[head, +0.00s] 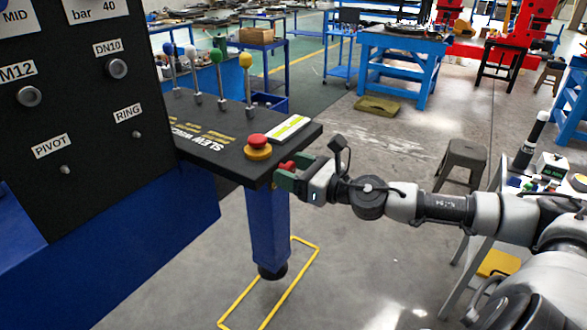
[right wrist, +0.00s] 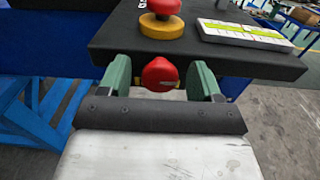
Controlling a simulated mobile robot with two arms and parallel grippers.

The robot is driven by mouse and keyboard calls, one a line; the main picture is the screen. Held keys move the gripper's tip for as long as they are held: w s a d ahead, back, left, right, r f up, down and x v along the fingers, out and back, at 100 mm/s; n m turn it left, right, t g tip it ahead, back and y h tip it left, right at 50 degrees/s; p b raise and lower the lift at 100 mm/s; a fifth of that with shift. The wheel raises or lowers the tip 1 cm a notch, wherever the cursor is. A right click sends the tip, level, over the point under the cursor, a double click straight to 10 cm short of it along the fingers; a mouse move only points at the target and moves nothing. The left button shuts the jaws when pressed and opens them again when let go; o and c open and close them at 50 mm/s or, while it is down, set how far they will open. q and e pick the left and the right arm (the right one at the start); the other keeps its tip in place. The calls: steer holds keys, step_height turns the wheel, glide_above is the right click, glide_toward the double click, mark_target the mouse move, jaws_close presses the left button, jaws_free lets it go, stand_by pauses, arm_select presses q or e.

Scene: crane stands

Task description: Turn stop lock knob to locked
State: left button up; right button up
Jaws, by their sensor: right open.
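The stop lock knob (right wrist: 160,72) is red and sits at the front edge of the black control shelf (right wrist: 100,45), below the red mushroom button (right wrist: 160,8) on its yellow base. A small yellow mark shows low on the knob. In the head view the knob (head: 287,166) is partly hidden by my gripper. My right gripper (right wrist: 163,76) is open, with one green finger on each side of the knob. A narrow gap seems to show at each side; I cannot tell whether either finger touches it. The right gripper also shows in the head view (head: 291,175). My left gripper is not in view.
Several levers with coloured balls (head: 245,62) stand on the shelf behind the button. A white and yellow-green panel (head: 287,128) lies right of the button. A blue post (head: 268,235) stands under the shelf. A black labelled panel (head: 80,110) rises at left. A grey stool (head: 465,158) stands behind my arm.

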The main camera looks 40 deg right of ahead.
steer(key=c, duration=0.9)
steer(key=shift+m, duration=0.4)
steer(key=m+b, duration=0.1)
steer(key=m, duration=0.2)
steer(key=shift+f+m, duration=0.1)
steer(key=shift+m, duration=0.2)
steer(key=m, duration=0.3)
steer(key=shift+d+m, duration=0.1)
steer(key=shift+m, duration=0.2)
steer(key=m+p, duration=0.1)
steer(key=m, duration=0.3)
steer(key=shift+m, duration=0.3)
steer(key=m+p, duration=0.3)
steer(key=m, duration=0.2)
steer(key=shift+f+m, duration=0.15)
steer(key=shift+m, duration=0.25)
